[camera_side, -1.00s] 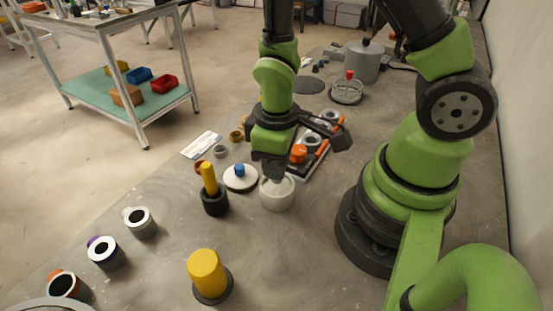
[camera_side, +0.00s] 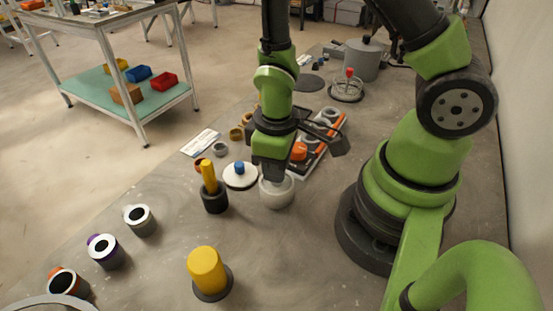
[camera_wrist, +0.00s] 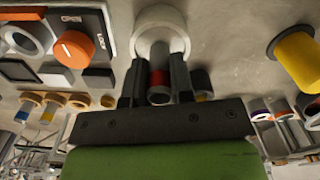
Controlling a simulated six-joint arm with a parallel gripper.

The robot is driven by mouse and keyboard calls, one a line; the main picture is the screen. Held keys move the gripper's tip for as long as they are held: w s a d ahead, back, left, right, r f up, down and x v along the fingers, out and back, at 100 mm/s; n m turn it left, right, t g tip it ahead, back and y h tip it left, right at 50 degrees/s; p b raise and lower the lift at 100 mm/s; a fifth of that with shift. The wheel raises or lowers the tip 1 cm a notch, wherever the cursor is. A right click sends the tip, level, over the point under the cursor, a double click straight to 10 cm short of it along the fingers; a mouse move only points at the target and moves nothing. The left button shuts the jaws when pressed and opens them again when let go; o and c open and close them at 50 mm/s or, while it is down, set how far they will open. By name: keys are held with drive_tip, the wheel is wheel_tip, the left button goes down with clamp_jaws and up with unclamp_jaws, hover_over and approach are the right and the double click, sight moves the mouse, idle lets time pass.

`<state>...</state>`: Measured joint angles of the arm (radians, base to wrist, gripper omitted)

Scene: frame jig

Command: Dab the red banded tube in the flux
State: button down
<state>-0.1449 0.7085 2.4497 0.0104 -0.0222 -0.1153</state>
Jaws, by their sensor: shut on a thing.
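My gripper (camera_side: 274,178) points down at the mouth of a white round pot (camera_side: 278,194), which is probably the flux pot. In the wrist view my gripper (camera_wrist: 157,88) is shut on a grey tube with a red band (camera_wrist: 158,77). The tube's far end reaches the mouth of the white pot (camera_wrist: 143,38); how deep it sits is hidden. In the side view the fingers and pot rim hide most of the tube. A white lid with a blue knob (camera_side: 240,176) lies on the table left of the pot.
A black cup with a yellow stick (camera_side: 213,194) stands left of the pot. A tray with an orange knob (camera_side: 316,145) lies behind it. A yellow cylinder on a dark base (camera_side: 208,273) and several ringed cups (camera_side: 140,219) stand nearer the front.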

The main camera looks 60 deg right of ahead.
drive_tip(key=shift+f, duration=1.7)
idle(0.4)
drive_tip(key=shift+r, duration=3)
drive_tip(key=shift+w, duration=0.1)
